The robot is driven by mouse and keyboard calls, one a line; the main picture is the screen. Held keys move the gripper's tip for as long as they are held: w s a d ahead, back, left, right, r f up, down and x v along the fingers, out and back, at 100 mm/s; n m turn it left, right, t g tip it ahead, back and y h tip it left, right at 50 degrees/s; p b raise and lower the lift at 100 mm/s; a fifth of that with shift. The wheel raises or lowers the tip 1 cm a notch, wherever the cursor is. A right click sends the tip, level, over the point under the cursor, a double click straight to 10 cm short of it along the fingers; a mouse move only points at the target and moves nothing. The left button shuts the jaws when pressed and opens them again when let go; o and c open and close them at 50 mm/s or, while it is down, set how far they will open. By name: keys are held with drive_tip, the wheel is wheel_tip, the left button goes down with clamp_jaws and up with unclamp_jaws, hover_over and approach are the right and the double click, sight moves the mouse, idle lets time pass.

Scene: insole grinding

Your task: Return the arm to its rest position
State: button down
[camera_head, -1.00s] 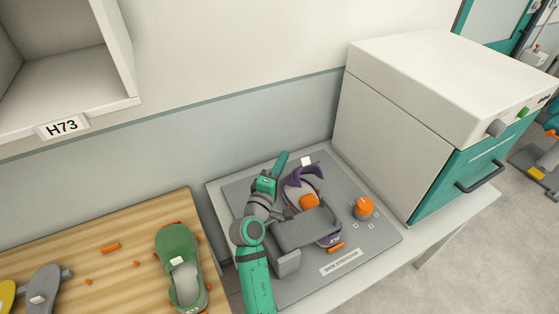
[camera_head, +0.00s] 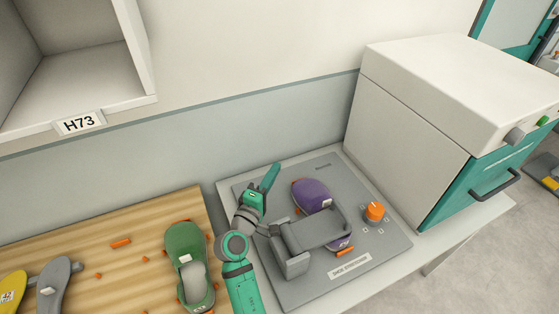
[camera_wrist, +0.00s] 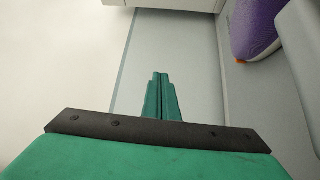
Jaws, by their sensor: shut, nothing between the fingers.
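My gripper (camera_head: 270,177) is raised above the left side of the grey machine plate in the head view. Its fingers are together and hold nothing; they also show closed in the wrist view (camera_wrist: 160,82). The green and grey arm comes up from the bottom of the head view. A purple shoe (camera_head: 311,194) sits on the plate to the right of my gripper, apart from it, partly hidden under a grey machine arm (camera_head: 315,228). Part of the purple shoe shows at the top right of the wrist view (camera_wrist: 257,27).
The grey plate (camera_head: 355,190) carries an orange knob (camera_head: 375,211). A white and teal cabinet (camera_head: 420,120) stands to the right. A wooden board (camera_head: 110,255) with a green shoe (camera_head: 187,262) and grey and yellow insoles lies to the left.

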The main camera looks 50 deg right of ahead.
drive_tip(key=shift+s+a+f, duration=0.1)
drive_tip(key=shift+a+f, duration=0.65)
drive_tip(key=shift+a, duration=0.3)
